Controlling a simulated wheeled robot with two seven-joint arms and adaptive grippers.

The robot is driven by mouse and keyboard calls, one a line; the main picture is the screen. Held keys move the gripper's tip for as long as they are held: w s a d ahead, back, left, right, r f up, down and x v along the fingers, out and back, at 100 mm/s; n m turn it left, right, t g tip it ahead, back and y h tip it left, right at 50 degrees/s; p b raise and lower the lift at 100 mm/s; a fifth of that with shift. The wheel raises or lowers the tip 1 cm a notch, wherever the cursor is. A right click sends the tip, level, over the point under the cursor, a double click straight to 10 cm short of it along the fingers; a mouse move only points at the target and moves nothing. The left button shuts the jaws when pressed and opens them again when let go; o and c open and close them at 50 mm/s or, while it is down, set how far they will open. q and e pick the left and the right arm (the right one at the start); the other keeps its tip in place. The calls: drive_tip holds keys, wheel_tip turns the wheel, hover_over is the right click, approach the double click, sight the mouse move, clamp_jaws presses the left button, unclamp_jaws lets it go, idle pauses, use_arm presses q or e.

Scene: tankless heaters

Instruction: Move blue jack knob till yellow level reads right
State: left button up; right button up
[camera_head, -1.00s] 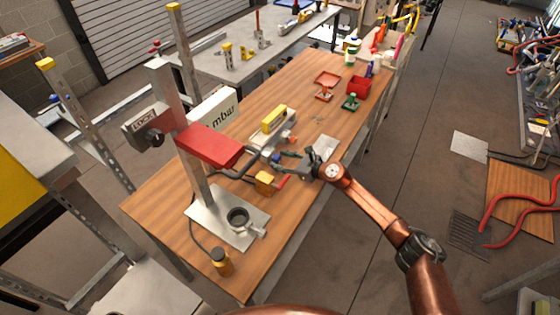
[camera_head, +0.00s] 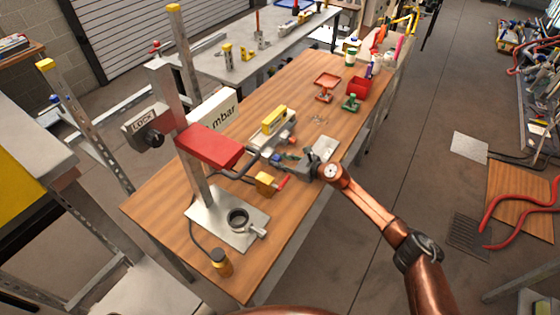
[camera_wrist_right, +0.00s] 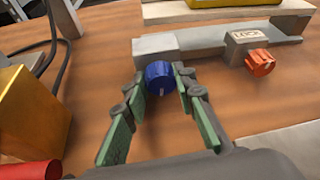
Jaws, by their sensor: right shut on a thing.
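The yellow level (camera_head: 273,119) lies on a grey jack platform (camera_head: 262,138) on the wooden bench; its bubble is too small to read. It shows only in part at the top of the wrist view (camera_wrist_right: 232,3). The blue jack knob (camera_wrist_right: 158,74) sits on the front of a grey block at one end of the platform. My right gripper (camera_wrist_right: 168,84) is shut on the blue knob, with one finger on each side of it; in the head view its hand (camera_head: 296,165) reaches in from the right. My left gripper is not in view.
An orange-red knob (camera_wrist_right: 260,63) sits at the platform's other end. A yellow block with a red end (camera_head: 265,183) stands close to my right gripper. A red press head (camera_head: 208,147) on a post stands to the left. A red bin (camera_head: 358,88) is further back.

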drive_tip(key=m+g+b, duration=0.1)
drive_tip(key=m+y+b, duration=0.1)
drive_tip(key=b, duration=0.1)
drive_tip(key=shift+w+d+f+m+g, duration=0.15)
drive_tip(key=shift+f+m+g, duration=0.2)
drive_tip(key=shift+m+g, duration=0.05)
drive_tip(key=shift+r+m+b, duration=0.2)
drive_tip(key=shift+m+b, duration=0.25)
drive_tip(key=shift+m, duration=0.05)
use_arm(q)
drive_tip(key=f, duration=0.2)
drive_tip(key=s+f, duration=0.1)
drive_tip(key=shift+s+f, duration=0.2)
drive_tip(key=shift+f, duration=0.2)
use_arm(e)
drive_tip(key=shift+r, duration=0.1)
drive_tip(key=o, duration=1.1)
drive_tip(key=shift+o, duration=0.2)
drive_tip(key=shift+g+y, duration=0.3)
drive_tip(key=v, duration=1.2)
drive_tip(key=shift+r, duration=0.1)
